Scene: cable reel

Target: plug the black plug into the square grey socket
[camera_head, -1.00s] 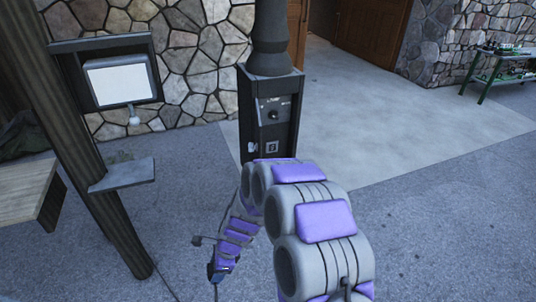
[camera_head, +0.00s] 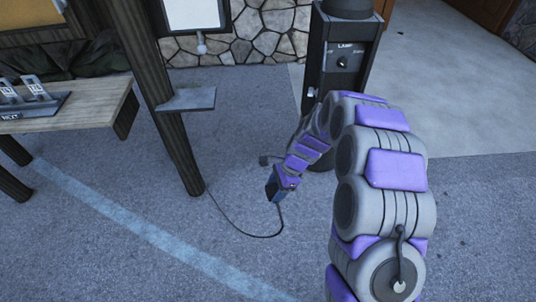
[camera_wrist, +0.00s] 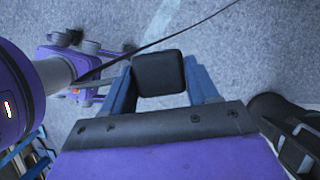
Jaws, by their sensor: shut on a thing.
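My gripper (camera_head: 276,190) hangs low over the pavement, left of the black post. It is shut on the black plug (camera_wrist: 158,73), which shows as a dark rounded square between the blue fingers in the wrist view. A thin black cable (camera_head: 245,234) runs from the gripper in a loop along the ground to the foot of the wooden post. The black post (camera_head: 318,60) carries a "LAMP" panel with a knob (camera_head: 343,62). The square grey socket cannot be made out now; my arm covers the lower part of the panel.
A wooden post (camera_head: 150,80) with a small grey shelf (camera_head: 187,99) stands left of the gripper. A wooden bench (camera_head: 85,112) with a dark rack (camera_head: 30,105) is at far left. Open pavement (camera_head: 130,260) lies in front; a stone wall (camera_head: 240,43) is behind.

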